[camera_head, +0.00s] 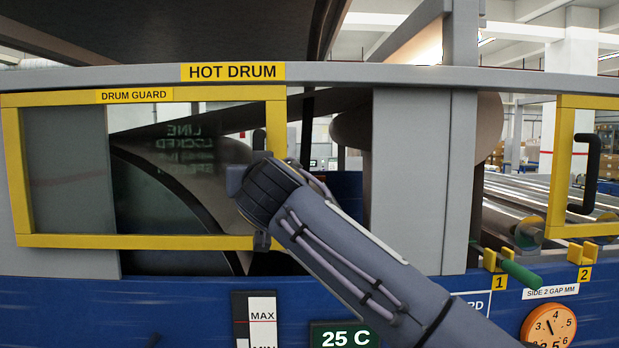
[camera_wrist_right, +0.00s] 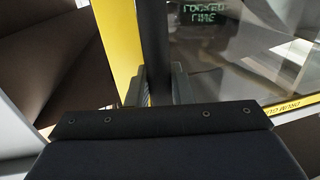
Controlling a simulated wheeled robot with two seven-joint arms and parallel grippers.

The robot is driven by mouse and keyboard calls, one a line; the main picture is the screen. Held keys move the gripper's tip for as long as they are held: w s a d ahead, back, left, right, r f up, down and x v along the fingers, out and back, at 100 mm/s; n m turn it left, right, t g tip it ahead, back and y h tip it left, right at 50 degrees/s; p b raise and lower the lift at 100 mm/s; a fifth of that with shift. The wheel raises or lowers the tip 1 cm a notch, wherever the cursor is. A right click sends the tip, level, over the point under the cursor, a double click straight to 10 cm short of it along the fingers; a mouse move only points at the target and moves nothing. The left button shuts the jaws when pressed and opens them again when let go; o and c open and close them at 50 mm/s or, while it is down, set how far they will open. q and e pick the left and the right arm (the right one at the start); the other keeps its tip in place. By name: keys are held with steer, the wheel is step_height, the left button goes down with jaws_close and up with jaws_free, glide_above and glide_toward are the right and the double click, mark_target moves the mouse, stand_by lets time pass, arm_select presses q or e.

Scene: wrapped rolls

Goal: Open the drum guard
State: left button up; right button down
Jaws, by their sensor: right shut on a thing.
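The drum guard (camera_head: 150,241) is a yellow-framed clear panel at the left of the head view, labelled DRUM GUARD. It looks flush with the machine front; any small gap cannot be told. Its black upright handle (camera_head: 259,139) is at the right side of the frame. My right arm reaches up to it from the lower right, and the wrist hides the fingers and most of the handle there. In the right wrist view my right gripper (camera_wrist_right: 160,88) is shut around the black handle bar (camera_wrist_right: 154,40), beside the yellow frame (camera_wrist_right: 122,35). My left gripper is not in view.
A grey beam (camera_head: 400,75) with a HOT DRUM sign runs above the guard. A grey post (camera_head: 422,180) stands to its right. A second yellow guard with a black handle (camera_head: 590,175) is at the far right. A green-handled part (camera_head: 520,273) sticks out near yellow bracket 1.

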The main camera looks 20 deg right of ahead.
steer(key=w+a, duration=0.1)
steer(key=a, duration=0.2)
steer(key=w+a+p, duration=0.1)
steer(key=a, duration=0.3)
steer(key=a+p, duration=0.1)
steer(key=a, duration=0.3)
steer(key=shift+w+a, duration=0.15)
steer(key=shift+w, duration=0.25)
steer(key=c, duration=1.3)
jaws_free()
steer(key=shift+c, duration=0.2)
steer(key=b, duration=0.4)
glide_toward(199, 171)
steer(key=s, duration=0.3)
steer(key=shift+w+a, duration=0.1)
